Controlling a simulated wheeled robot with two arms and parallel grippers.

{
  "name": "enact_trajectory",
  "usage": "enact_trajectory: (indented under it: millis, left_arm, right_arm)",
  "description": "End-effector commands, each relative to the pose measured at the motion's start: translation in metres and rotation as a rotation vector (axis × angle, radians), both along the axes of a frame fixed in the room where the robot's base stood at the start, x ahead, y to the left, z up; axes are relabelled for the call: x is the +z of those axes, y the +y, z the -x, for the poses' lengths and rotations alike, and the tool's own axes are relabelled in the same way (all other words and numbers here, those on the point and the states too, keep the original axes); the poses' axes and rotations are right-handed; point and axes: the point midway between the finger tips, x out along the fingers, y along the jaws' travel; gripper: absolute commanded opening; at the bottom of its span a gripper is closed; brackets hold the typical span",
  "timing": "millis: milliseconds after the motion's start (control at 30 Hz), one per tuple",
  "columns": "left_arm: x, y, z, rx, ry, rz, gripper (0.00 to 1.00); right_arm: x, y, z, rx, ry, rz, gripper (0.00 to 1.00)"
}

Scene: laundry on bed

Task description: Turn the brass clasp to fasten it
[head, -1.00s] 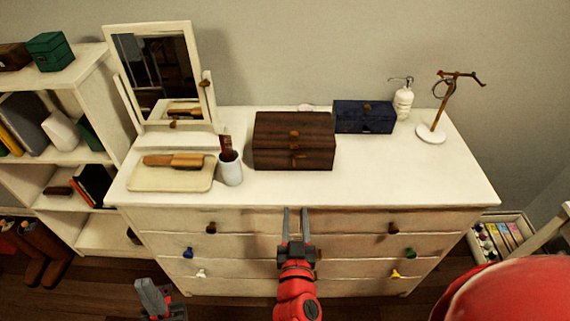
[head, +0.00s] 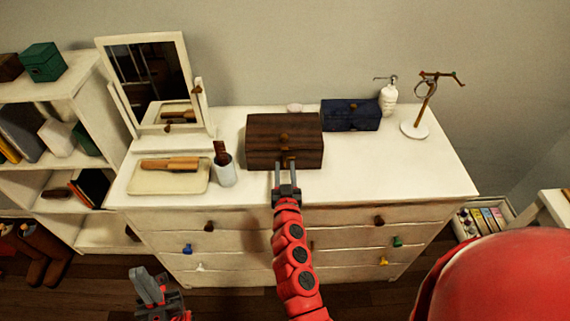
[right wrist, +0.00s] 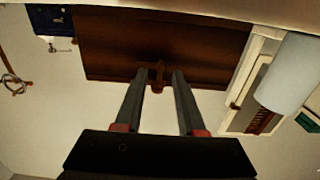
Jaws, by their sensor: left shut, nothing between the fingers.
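The dark brown wooden box (head: 262,155) sits closed on the white dresser; it also fills the top of the right wrist view (right wrist: 110,45). My left gripper (head: 150,284) is shut and empty, low in front of the dresser.
A dark blue box (head: 349,116), a white dispenser (head: 388,100) and a jewellery stand (head: 415,129) are behind and right of the box. A cup (head: 225,173), a tray (head: 150,188) and a mirror (head: 150,80) are left. The dresser top (head: 400,172) is clear at right.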

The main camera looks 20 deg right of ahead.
Motion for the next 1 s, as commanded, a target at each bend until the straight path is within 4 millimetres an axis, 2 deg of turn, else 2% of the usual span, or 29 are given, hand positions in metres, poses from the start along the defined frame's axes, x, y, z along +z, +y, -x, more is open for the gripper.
enact_trajectory:
  millis: [133, 400, 600, 633, 1000]
  left_arm:
    - [0.0013, 0.0, 0.0, 0.0, 0.0, 0.0, 0.0]
    - [0.0012, 0.0, 0.0001, 0.0, 0.0, 0.0, 0.0]
    - [0.0012, 0.0, 0.0, 0.0, 0.0, 0.0, 0.0]
    - [0.0012, 0.0, 0.0, 0.0, 0.0, 0.0, 0.0]
    - [0.001, 0.0, 0.0, 0.0, 0.0, 0.0, 0.0]
  right_arm:
    - [0.0019, -0.0031, -0.0083, -0.001, -0.003, 0.001, 0.39]
    - [0.001, -0.003, -0.0088, 0.0, -0.002, 0.001, 0.39]
    - [0.0009, -0.0026, -0.0087, 0.0, -0.002, 0.001, 0.03]
    - [0.0008, -0.0026, -0.0087, 0.0, -0.002, 0.001, 0.0]
    - [0.0005, -0.0025, -0.0086, 0.001, -0.001, 0.003, 0.0]
